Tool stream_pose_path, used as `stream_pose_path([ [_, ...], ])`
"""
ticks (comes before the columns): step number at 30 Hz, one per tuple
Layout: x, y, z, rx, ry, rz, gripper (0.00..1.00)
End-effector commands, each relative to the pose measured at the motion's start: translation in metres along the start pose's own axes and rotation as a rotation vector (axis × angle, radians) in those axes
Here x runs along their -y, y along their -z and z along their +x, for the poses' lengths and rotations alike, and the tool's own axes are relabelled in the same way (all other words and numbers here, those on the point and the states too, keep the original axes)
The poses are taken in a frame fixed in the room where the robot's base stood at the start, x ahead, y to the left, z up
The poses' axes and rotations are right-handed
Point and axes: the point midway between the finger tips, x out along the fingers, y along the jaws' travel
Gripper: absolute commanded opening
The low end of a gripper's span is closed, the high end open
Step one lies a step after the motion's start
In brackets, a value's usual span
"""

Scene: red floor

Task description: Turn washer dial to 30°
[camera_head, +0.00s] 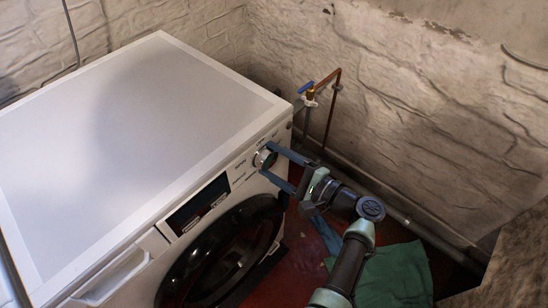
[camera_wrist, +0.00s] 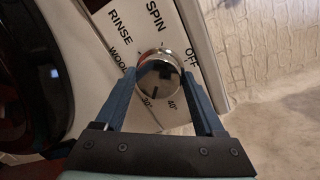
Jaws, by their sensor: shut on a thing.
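The washer dial (camera_head: 263,158) is a round silver knob on the control panel, near the machine's right front corner. In the wrist view the dial (camera_wrist: 158,84) has printed labels around it: OFF, SPIN, RINSE, WOOL, 30° and 40°. A short dark mark on its face points toward the bottom, near the 30° and 40° labels; I cannot tell exactly which it meets. My gripper (camera_head: 266,161) is shut on the dial, one blue finger on either side. In the wrist view the dial sits between my gripper's fingers (camera_wrist: 158,76).
The white washer (camera_head: 140,120) has a round dark door (camera_head: 220,255) below the panel and a drawer (camera_head: 110,278) at left. A pipe with a blue-handled tap (camera_head: 307,88) stands behind. Green cloth (camera_head: 395,275) lies on the red floor at right, near a rough wall.

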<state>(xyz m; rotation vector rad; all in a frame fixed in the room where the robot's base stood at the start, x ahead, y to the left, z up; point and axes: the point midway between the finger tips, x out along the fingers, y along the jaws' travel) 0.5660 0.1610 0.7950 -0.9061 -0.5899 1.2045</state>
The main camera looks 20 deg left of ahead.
Motion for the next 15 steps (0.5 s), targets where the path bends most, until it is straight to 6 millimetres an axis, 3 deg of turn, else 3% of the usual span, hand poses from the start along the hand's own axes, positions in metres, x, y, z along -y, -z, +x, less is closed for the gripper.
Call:
stream_pose_path([
  [15,0.0004,0.0003,0.0006,0.029,0.003,0.292,0.16],
])
